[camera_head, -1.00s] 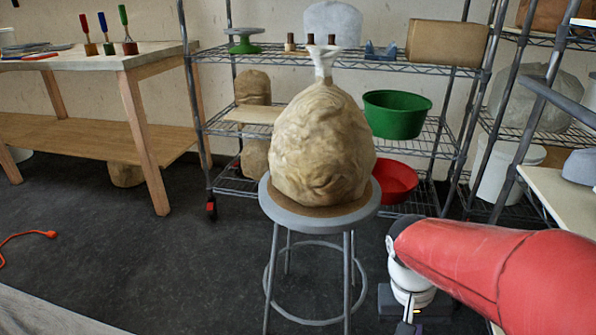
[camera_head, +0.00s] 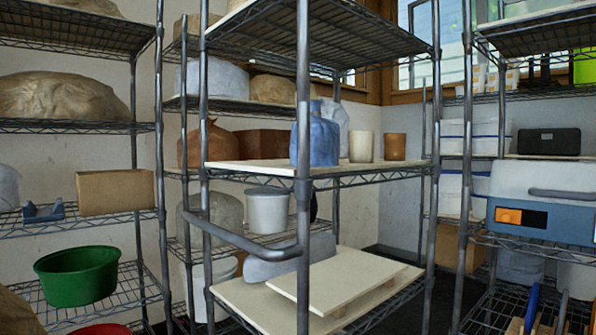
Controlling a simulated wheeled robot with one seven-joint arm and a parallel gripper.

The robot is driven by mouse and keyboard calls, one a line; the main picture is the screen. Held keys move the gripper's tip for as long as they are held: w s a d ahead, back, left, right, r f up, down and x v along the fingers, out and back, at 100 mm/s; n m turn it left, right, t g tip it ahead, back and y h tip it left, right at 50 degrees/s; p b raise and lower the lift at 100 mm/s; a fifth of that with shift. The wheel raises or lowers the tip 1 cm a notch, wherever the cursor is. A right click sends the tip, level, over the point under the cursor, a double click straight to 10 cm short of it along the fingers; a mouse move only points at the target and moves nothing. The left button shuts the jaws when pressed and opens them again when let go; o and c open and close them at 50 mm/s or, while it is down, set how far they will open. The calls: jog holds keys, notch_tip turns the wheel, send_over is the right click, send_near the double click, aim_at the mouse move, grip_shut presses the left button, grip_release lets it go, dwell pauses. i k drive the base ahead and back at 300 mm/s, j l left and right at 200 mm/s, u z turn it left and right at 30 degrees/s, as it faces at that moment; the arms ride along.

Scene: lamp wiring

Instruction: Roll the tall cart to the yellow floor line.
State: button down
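A tall grey metal rack with a bar handle (camera_head: 240,240), which looks like the tall cart, stands upright in the middle of the view. Its handle sticks out towards me at the lower left. Its middle shelf (camera_head: 240,169) holds a blue wrapped bag (camera_head: 315,135) and two tan cups. Its lower shelf (camera_head: 235,298) holds a grey bag and stacked pale boards. Its wheels are below the picture. No yellow floor line shows. My gripper and arm are out of view, so nothing shows of their contact with the rack.
A wire shelf with a green basin (camera_head: 78,275) stands at the left. Another wire shelf, with a blue-grey machine (camera_head: 541,203), stands at the right. More shelving stands close behind the rack. Only a little dark floor (camera_head: 440,295) shows, between the rack and the right shelf.

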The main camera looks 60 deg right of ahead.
aim_at(340, 35)
jog(key=z, duration=0.45)
jog(key=j+z, duration=0.1)
jog(key=z, duration=0.3)
jog(key=k+z, duration=0.1)
jog(key=z, duration=0.75)
jog(key=k, duration=0.05)
